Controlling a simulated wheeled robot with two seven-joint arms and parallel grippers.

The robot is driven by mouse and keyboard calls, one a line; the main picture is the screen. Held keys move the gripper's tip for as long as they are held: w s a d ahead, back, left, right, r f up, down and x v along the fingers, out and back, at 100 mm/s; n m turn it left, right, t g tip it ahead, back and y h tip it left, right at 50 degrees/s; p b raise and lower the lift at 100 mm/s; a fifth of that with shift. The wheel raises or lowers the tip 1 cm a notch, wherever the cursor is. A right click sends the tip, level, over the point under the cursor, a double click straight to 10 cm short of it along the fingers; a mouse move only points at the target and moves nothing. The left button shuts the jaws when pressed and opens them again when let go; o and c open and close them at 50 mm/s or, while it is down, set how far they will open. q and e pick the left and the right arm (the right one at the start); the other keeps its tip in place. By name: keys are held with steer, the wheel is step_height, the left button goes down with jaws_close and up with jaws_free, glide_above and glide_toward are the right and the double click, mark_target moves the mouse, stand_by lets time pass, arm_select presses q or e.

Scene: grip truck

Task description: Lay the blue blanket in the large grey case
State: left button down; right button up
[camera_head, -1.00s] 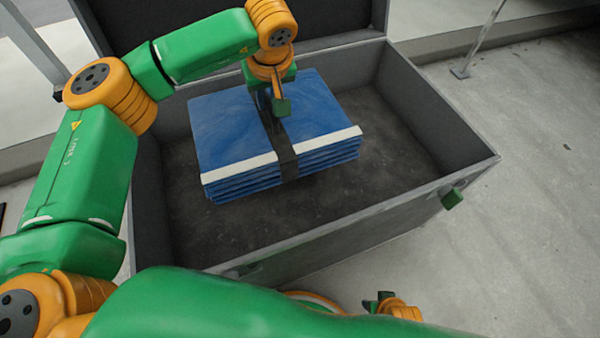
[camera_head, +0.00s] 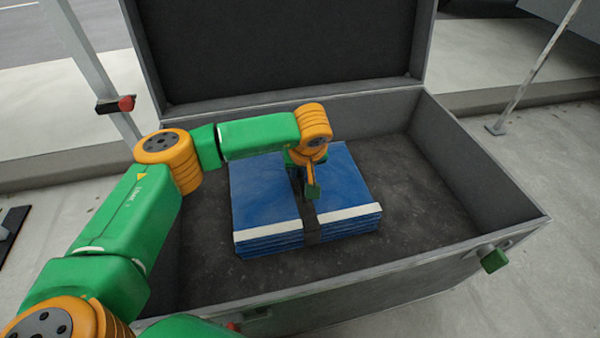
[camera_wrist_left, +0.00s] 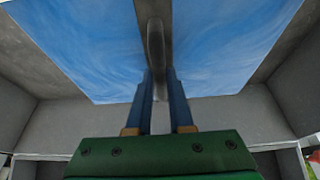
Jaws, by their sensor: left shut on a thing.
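The blue blanket (camera_head: 345,188) is a folded stack with white edge stripes and a dark strap across its middle. It is inside the large grey case (camera_head: 400,265), whose lid (camera_head: 285,45) stands open at the back. Whether its underside touches the case floor cannot be told. My left gripper (camera_head: 306,190) is over the blanket's middle, shut on the strap. In the left wrist view the fingers (camera_wrist_left: 160,90) are on either side of the dark strap handle, with the blue blanket (camera_wrist_left: 230,45) beyond. My right gripper is not in view.
Bare case floor (camera_head: 430,205) shows to the right of the blanket and in front of it. A green latch (camera_head: 493,259) sticks out from the case's front right. A thin metal post (camera_head: 540,70) stands behind on the right, another at left.

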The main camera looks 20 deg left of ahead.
arm_select(q)
steer(key=c, duration=1.2)
jaws_free()
steer(key=o, duration=0.4)
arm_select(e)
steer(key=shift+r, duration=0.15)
arm_select(q)
steer(key=shift+r, duration=0.1)
steer(key=p+v, duration=0.3)
steer(key=v, duration=0.9)
steer(key=shift+s, duration=0.1)
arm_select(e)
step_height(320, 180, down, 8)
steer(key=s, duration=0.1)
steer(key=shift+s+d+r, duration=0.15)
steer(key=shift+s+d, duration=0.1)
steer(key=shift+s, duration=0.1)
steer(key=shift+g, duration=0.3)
